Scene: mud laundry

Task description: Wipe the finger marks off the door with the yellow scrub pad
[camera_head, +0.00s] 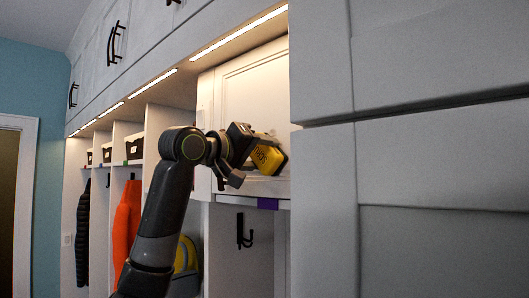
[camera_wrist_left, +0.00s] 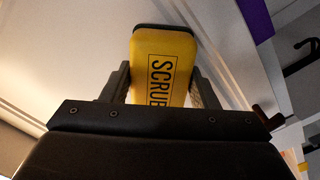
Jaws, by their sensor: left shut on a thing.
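The yellow scrub pad (camera_head: 268,159) has a dark edge and black lettering. My left gripper (camera_head: 257,150) is shut on it, in front of the pale panelled door (camera_head: 236,100) of a lit cubby cabinet. In the left wrist view the pad (camera_wrist_left: 163,65) sits between the two fingers of the gripper (camera_wrist_left: 162,85), its dark far edge toward the door's pale surface (camera_wrist_left: 70,45). I cannot tell whether the pad touches the door. No finger marks can be made out. My right gripper is not in view.
Large grey cabinet fronts (camera_head: 430,150) fill the right side, close by. Below the door are a purple label (camera_head: 267,204) and a black hook (camera_head: 245,230). An orange garment (camera_head: 127,222) and a dark jacket (camera_head: 83,233) hang in cubbies at left.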

